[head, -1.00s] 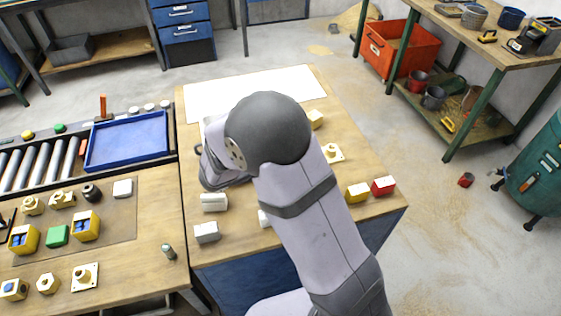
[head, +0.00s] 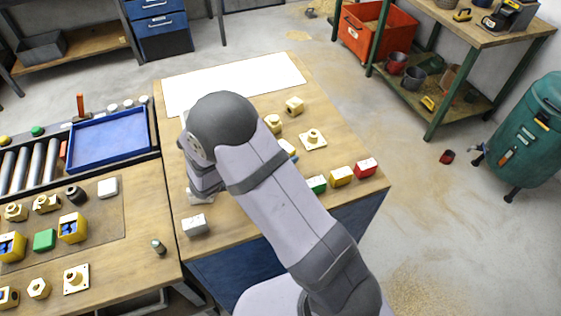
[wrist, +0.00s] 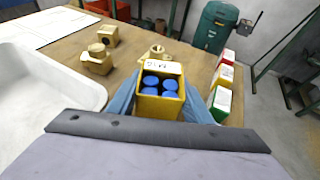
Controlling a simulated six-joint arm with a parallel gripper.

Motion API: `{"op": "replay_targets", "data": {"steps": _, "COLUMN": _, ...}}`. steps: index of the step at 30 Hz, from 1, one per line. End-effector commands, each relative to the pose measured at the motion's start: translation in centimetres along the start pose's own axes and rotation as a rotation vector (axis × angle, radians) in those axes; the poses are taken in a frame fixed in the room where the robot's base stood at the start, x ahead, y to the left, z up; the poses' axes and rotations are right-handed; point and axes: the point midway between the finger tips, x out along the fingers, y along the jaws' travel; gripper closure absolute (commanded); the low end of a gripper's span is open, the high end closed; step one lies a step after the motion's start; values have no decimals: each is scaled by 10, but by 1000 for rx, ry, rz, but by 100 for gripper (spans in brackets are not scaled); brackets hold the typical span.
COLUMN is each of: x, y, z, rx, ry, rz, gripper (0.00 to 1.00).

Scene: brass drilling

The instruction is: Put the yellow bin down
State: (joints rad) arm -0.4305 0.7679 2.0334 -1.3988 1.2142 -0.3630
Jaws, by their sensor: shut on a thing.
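A yellow bin (wrist: 158,106) with a white label and several blue round-topped pieces inside shows in the wrist view. My gripper (wrist: 159,90) is shut on it, with one blue finger on each side. The bin looks upright over the wooden bench (head: 345,205); I cannot tell whether its base touches the wood. Two other yellow bins, one (head: 72,228) and another (head: 12,246), stand on the left bench.
Red (wrist: 227,57), yellow (wrist: 223,75) and green (wrist: 219,103) boxes stand in a row right of the bin. Brass parts (wrist: 97,58) and a flanged part (head: 313,139) lie beyond it. A white tray (wrist: 45,85) is at left. A white sheet (head: 235,80) covers the bench's far end.

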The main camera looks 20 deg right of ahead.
Motion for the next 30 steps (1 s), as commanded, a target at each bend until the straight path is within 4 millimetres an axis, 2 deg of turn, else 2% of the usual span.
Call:
{"op": "replay_targets", "data": {"steps": 10, "x": 13, "y": 0, "z": -31, "rx": -2, "ry": -1, "rz": -1, "gripper": 82}}
{"op": "replay_targets", "data": {"steps": 25, "x": 16, "y": 0, "z": -39, "rx": -1, "ry": 0, "rz": 0, "gripper": 82}}
{"op": "replay_targets", "data": {"steps": 26, "x": 16, "y": 0, "z": -39, "rx": -1, "ry": 0, "rz": 0, "gripper": 52}}
{"op": "replay_targets", "data": {"steps": 27, "x": 16, "y": 0, "z": -38, "rx": -1, "ry": 0, "rz": 0, "gripper": 43}}
{"op": "replay_targets", "data": {"steps": 28, "x": 16, "y": 0, "z": -38, "rx": -1, "ry": 0, "rz": 0, "gripper": 36}}
{"op": "replay_targets", "data": {"steps": 30, "x": 16, "y": 0, "z": -38, "rx": -1, "ry": 0, "rz": 0, "gripper": 36}}
